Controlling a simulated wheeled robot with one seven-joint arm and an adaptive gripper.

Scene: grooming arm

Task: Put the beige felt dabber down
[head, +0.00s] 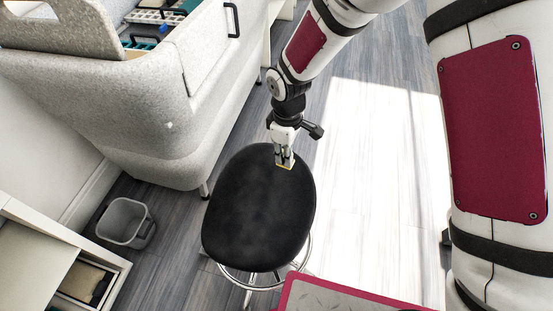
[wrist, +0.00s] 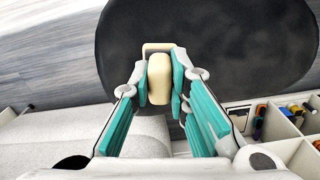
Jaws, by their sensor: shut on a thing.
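The beige felt dabber (wrist: 159,78) is between the two teal-padded fingers of my gripper (wrist: 160,85) in the wrist view. The fingers press on its sides. In the head view, my gripper (head: 285,156) is over the back part of a black round-seated stool (head: 255,215), and a small yellowish edge of the dabber (head: 286,165) shows at the fingertips. The stool seat (wrist: 225,50) lies behind the dabber in the wrist view. I cannot tell whether the dabber touches the seat.
A pale grey speckled cabinet (head: 150,110) with trays on top stands at left. A grey bin (head: 126,222) is on the floor beside it. An open drawer unit (head: 60,265) is at lower left. Most of the stool seat is bare. Sunlit floor (head: 375,190) to the right is clear.

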